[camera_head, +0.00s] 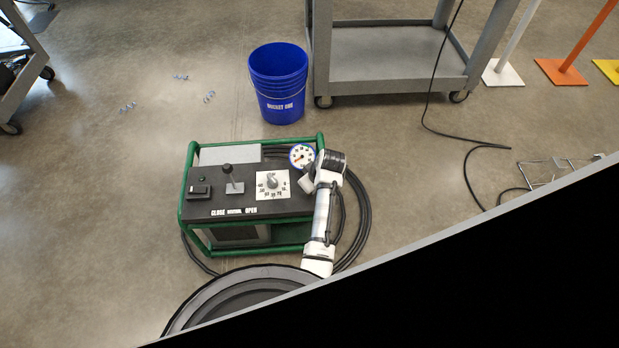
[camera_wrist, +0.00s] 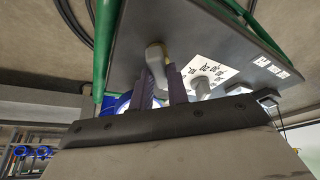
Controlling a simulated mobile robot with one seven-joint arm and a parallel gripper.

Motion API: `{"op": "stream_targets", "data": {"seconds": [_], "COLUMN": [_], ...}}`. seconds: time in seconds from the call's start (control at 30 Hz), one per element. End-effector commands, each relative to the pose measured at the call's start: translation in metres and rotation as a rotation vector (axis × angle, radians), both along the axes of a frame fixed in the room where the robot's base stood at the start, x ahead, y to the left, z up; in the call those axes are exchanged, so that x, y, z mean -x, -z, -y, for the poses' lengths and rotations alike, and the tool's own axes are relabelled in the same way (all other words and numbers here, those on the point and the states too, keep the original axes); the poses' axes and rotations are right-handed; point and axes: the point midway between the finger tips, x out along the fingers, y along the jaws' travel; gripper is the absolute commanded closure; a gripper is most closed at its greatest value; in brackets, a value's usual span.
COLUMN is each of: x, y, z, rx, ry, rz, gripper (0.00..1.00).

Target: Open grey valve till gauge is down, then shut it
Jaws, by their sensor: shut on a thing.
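The cart's round gauge (camera_head: 301,156) has a white face and blue rim at the panel's back right corner. Its reading is too small to tell in the head view. My gripper (camera_wrist: 162,85) is shut on the grey valve (camera_wrist: 155,58), whose handle sticks up between the two purple fingers. In the head view my white arm reaches over the panel's right edge and hides the valve. How far the valve is turned cannot be told.
A numbered white dial plate with a grey knob (camera_head: 272,181) sits left of my gripper. A lever (camera_head: 231,178) stands farther left on the green-framed cart (camera_head: 183,190). Black hose coils round its right side. A blue bucket (camera_head: 278,85) and grey trolley (camera_head: 390,55) stand behind.

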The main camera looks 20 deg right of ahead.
Motion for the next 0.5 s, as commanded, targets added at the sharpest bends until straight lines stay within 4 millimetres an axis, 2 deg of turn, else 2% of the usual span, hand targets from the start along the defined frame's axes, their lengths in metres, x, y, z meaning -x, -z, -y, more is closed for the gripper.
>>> {"op": "stream_targets", "data": {"seconds": [0.03,0.5], "x": [0.0007,0.0007], "y": [-0.0043,-0.0022], "z": [-0.0021,-0.0037], "rx": [-0.002,0.0], "ry": [0.043,0.419], "rz": [-0.002,-0.002], "gripper": [1.0,1.0]}}
